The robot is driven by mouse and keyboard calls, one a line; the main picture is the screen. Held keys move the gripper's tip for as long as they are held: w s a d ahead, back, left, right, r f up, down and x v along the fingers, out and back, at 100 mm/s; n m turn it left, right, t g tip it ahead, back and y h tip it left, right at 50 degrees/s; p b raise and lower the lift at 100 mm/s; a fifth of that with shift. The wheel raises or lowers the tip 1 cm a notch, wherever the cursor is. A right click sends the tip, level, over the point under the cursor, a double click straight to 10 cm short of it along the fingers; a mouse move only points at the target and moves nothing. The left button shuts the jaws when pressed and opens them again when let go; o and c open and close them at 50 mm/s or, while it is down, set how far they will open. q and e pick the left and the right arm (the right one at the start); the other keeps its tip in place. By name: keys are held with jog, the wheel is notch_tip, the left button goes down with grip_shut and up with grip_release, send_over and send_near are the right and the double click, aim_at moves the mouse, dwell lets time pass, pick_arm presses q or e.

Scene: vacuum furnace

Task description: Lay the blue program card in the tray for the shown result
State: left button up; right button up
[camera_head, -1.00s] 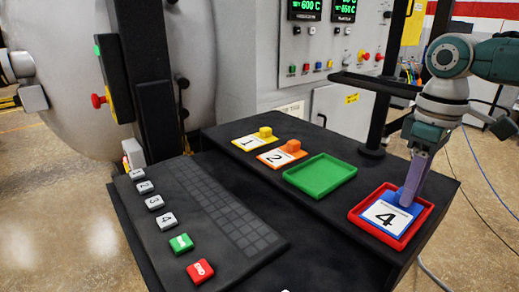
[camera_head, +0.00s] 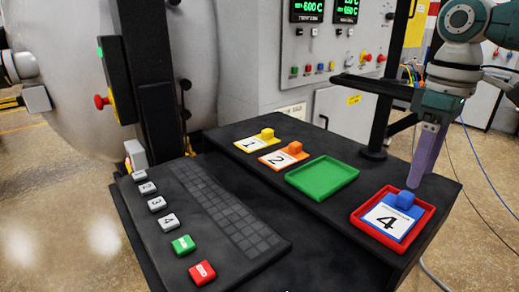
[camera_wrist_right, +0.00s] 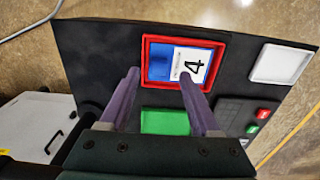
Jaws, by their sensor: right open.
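The blue program card, a white plate marked 4 (camera_head: 388,222) with a blue block grip, lies in the red tray (camera_head: 375,234) at the right of the black table. The card also shows inside the red tray in the right wrist view (camera_wrist_right: 192,65). My right gripper (camera_head: 414,182) is above the tray's far edge, apart from the card. In the right wrist view its two purple fingers (camera_wrist_right: 160,80) are spread with nothing between them. My left gripper is not in view.
An empty green tray (camera_head: 320,178) sits left of the red one. A yellow card 1 (camera_head: 252,143) and an orange card 2 (camera_head: 282,159) lie farther left. A keypad panel (camera_head: 210,235) runs along the front. The wrist view shows a white tray (camera_wrist_right: 280,65). A black post stands behind the table.

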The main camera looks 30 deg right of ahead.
notch_tip(320, 180, up, 7)
dwell(0.3)
